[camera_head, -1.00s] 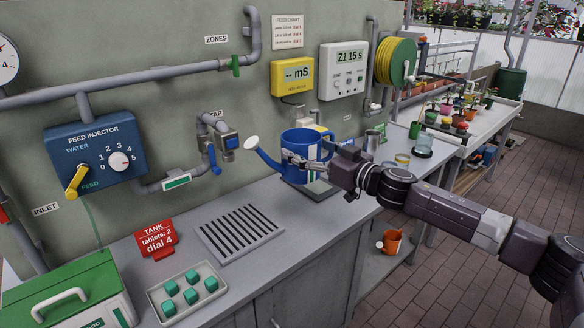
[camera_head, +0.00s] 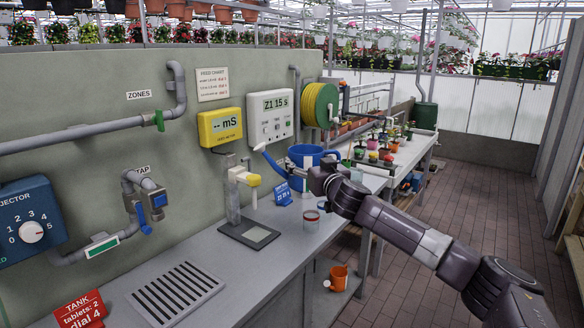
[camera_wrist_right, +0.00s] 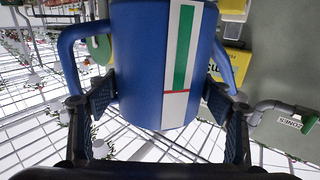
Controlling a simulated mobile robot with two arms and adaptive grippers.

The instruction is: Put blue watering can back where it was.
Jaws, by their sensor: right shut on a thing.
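The blue watering can (camera_head: 309,152) is held up above the right part of the grey counter, upright, with its spout toward the left. My right gripper (camera_head: 318,178) is shut on its body. In the right wrist view the can (camera_wrist_right: 150,70) sits between the two fingers of my right gripper (camera_wrist_right: 162,125), with its green and white level stripe facing the camera. The can appears clear of the counter. My left gripper is not in view.
An orange watering can (camera_head: 338,277) is on a low shelf. A potting bench (camera_head: 418,150) stands beyond.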

